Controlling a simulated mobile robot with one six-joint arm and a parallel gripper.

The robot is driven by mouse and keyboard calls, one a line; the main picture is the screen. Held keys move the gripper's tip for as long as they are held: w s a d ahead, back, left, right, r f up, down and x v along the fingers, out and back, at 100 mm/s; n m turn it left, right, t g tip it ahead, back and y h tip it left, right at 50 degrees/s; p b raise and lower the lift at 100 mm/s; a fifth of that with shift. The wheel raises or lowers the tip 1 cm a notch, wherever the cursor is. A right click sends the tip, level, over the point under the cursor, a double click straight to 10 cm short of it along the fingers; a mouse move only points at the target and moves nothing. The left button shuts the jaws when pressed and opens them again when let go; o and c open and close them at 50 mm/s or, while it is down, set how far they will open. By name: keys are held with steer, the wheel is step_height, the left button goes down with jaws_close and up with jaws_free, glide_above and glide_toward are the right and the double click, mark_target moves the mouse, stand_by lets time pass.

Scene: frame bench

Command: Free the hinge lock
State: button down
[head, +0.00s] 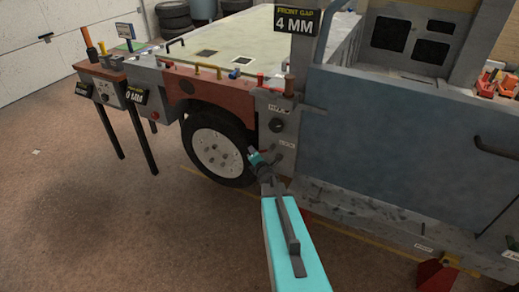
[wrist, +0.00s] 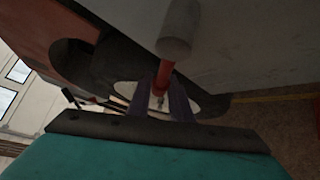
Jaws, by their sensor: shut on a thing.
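In the wrist view my gripper (wrist: 170,98) has its two fingers closed around a thin red rod (wrist: 163,75). A thick grey cylinder (wrist: 179,28) sits at the rod's upper end, against a large pale panel. I cannot tell for sure that this is the hinge lock. In the head view my gripper (head: 266,158) is low at the grey post (head: 276,125) between the wheel and the blue door; the rod is hidden there. The post carries a dark round knob (head: 277,125) and small labels too small to read.
The blue door panel (head: 385,135) with a dark handle fills the right. The wheel (head: 217,150) is just left of my gripper. A small bench (head: 117,75) on dark legs stands left. A red stand (head: 436,275) is low at right. The floor at left is clear.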

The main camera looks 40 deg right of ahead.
steer(key=shift+d+r, duration=0.1)
steer(key=shift+d, duration=0.15)
steer(key=c, duration=1.7)
jaws_free()
steer(key=shift+w, duration=0.1)
steer(key=shift+o, duration=0.4)
steer(key=shift+a, duration=0.1)
steer(key=shift+a, duration=0.1)
steer(key=shift+s, duration=0.2)
steer(key=p+v, duration=0.2)
steer(key=v, duration=0.6)
steer(key=shift+s+a+r, duration=0.15)
steer(key=shift+s+r, duration=0.05)
steer(key=shift+s, duration=0.1)
